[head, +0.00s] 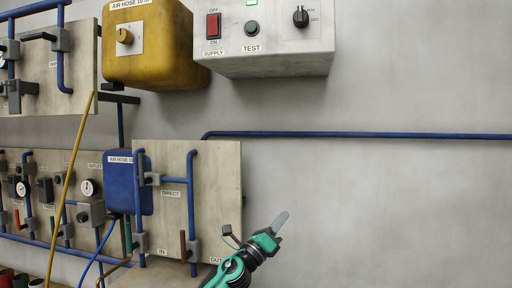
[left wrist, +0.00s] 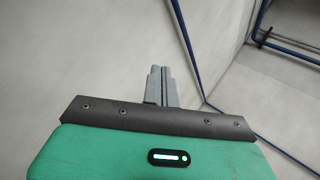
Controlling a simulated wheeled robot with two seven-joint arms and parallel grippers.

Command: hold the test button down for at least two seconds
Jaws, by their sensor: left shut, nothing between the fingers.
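The test button (head: 252,28) is a small dark green round button above the label TEST, on the front of a light grey control box (head: 290,62) at the top of the head view. My left gripper (head: 284,216) is low in the head view, below and apart from the box, in front of the bare wall. Its fingers are together and hold nothing. They also show in the left wrist view (left wrist: 160,84), pointing at a pale wall. The button does not show in the left wrist view. My right gripper is not in view.
A red supply switch (head: 213,26) and a black knob (head: 301,17) flank the button. A yellow box (head: 160,50) hangs left of it. A blue pipe (head: 370,135) runs along the wall. A board with blue pipes (head: 220,180) stands left of my gripper.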

